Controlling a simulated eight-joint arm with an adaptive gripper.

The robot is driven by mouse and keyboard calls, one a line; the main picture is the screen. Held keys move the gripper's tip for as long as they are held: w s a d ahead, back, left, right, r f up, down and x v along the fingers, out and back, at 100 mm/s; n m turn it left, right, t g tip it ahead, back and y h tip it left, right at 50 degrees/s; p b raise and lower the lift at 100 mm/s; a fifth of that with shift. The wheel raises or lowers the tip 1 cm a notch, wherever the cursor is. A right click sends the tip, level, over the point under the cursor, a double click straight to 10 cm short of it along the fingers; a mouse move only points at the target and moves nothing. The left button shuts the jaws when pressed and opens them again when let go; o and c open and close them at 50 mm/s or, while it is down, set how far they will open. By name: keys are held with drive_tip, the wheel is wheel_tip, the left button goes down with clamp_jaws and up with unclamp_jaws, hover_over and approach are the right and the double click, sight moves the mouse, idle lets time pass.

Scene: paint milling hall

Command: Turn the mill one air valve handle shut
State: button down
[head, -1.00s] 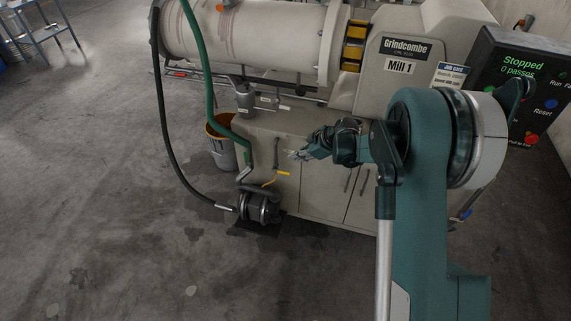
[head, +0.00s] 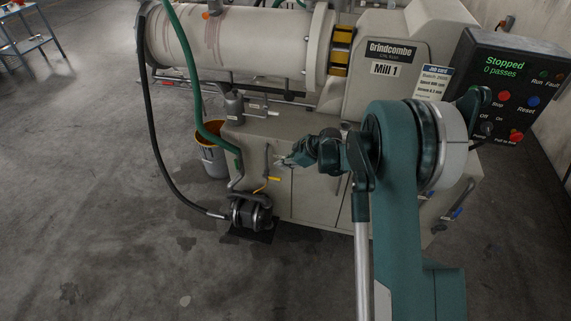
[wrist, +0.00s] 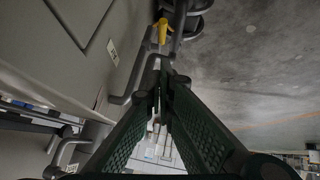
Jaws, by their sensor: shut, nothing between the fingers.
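A small yellow lever handle (head: 273,179) shows on the front of the Mill 1 cabinet, near the pump; I take it to be the air valve handle. In the wrist view the yellow handle (wrist: 161,31) sits on grey pipework above and beyond my fingertips. My gripper (head: 281,161) is in front of the cabinet, just above the handle in the head picture. In the wrist view its green fingers (wrist: 164,82) meet at the tips, with nothing between them. They look apart from the handle. The valve body is too small to make out.
A pump (head: 250,214) stands on the floor with a black hose (head: 158,150). The control panel (head: 512,95) reads Stopped, 0 passes.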

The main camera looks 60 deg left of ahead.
hover_over(279, 179)
drive_tip(key=s, duration=0.2)
wheel_tip(279, 179, down, 5)
drive_tip(key=shift+w+a+f+b, duration=0.15)
drive_tip(key=shift+f+b, duration=0.1)
drive_tip(key=shift+f, duration=0.35)
drive_tip(key=shift+w+a+f+b, duration=0.15)
drive_tip(key=shift+w+f+b, duration=0.05)
drive_tip(key=shift+f, duration=0.45)
drive_tip(key=shift+w+a+f+b, duration=0.15)
drive_tip(key=shift+f+b, duration=0.1)
drive_tip(key=shift+f, duration=0.35)
drive_tip(key=shift+w+d+f+b, duration=0.2)
drive_tip(key=shift+f+b, duration=0.1)
drive_tip(key=shift+f, duration=0.1)
drive_tip(key=shift+w+d+f+b, duration=0.1)
drive_tip(key=shift+w+f+b, duration=0.05)
drive_tip(key=shift+f+b, duration=0.2)
drive_tip(key=shift+w, duration=0.1)
